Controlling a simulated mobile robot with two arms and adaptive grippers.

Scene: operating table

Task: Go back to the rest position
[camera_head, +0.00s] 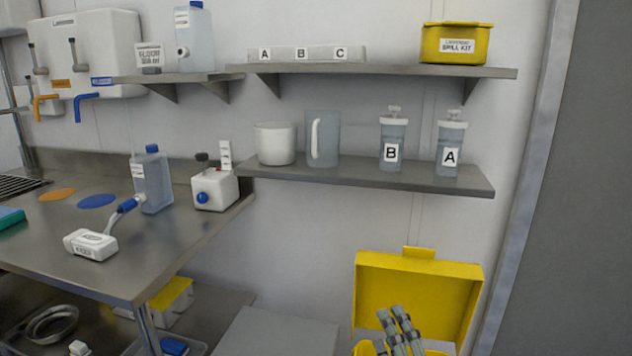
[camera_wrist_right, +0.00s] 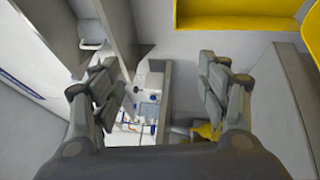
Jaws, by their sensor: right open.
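My right gripper (camera_head: 401,326) shows at the bottom right of the head view, in front of the open yellow box (camera_head: 418,283). In the right wrist view my right gripper (camera_wrist_right: 163,92) has its two fingers spread well apart, with nothing between them. It is open and empty. The yellow box (camera_wrist_right: 238,12) also shows at the top right of the wrist view. The lower part of the box is partly hidden behind the gripper in the head view. My left gripper is in neither view.
A steel counter (camera_head: 150,262) at left holds a clear bottle (camera_head: 153,185) and a white device (camera_head: 214,190). The middle shelf (camera_head: 350,176) carries a white pot (camera_head: 275,143), a jug (camera_head: 323,138) and bottles B (camera_head: 391,140) and A (camera_head: 450,145). A yellow spill kit (camera_head: 455,43) sits above.

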